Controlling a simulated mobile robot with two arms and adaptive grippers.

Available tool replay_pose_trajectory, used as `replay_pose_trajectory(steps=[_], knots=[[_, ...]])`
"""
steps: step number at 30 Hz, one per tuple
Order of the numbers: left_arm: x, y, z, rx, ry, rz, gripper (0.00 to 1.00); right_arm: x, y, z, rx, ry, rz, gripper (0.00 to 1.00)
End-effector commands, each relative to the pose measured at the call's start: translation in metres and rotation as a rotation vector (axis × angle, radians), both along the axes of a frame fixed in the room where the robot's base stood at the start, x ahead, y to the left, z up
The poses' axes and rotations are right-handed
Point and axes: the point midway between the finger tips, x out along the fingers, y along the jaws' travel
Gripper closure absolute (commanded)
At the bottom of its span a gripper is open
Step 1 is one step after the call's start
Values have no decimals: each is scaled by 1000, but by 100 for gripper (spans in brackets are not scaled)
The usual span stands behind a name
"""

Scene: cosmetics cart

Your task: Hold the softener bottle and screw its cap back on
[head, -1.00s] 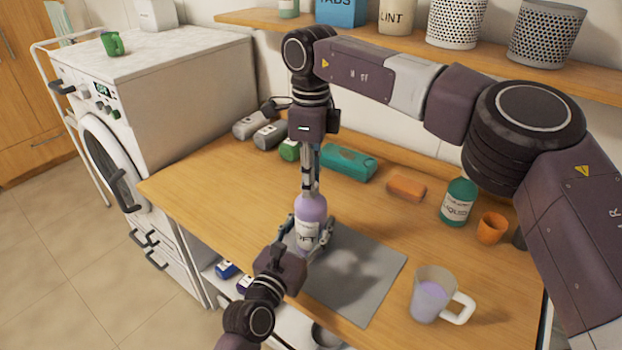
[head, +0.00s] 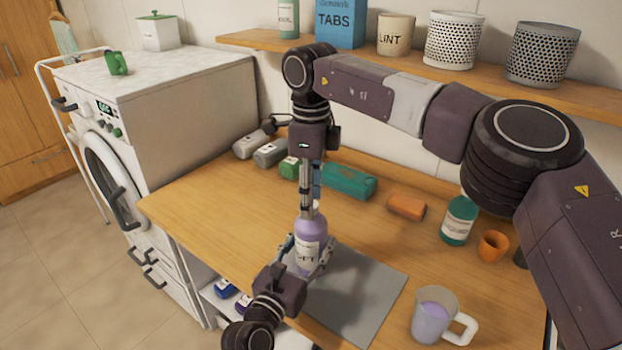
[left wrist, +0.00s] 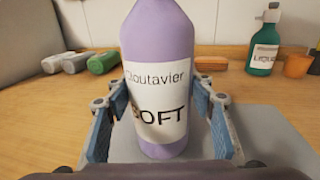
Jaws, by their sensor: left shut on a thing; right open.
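The softener bottle (head: 311,233) is lilac with a white label and stands upright over the grey mat (head: 362,300). My left gripper (head: 310,264) is shut around its lower body; the left wrist view shows a blue-padded finger on each side of the bottle (left wrist: 158,95). My right gripper (head: 308,207) points straight down at the bottle's top, with its fingers around the neck area, open. The fingers cover the bottle's mouth, so I cannot tell whether the cap sits on it. The bottle's top is outside the left wrist view.
A mug (head: 432,315) of lilac liquid stands at the mat's right. Behind are a green liquid bottle (head: 459,221), an orange cup (head: 493,245), an orange block (head: 406,207) and a teal box (head: 348,182). A washing machine (head: 170,110) stands left, a wall shelf (head: 400,75) behind.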

Motion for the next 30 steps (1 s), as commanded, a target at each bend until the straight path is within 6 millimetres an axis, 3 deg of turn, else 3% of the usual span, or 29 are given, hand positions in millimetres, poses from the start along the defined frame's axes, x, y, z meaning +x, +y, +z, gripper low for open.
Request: replay_pose_trajectory(steps=[12,21,30], knots=[[0,0,0,0,-1,0,100,0,1,87,1,-3,-1,59],[0,0,0,0,-1,0,100,0,0,111,0,-2,0,59],[0,0,1,0,-1,0,100,0,0,113,0,0,1,59]])
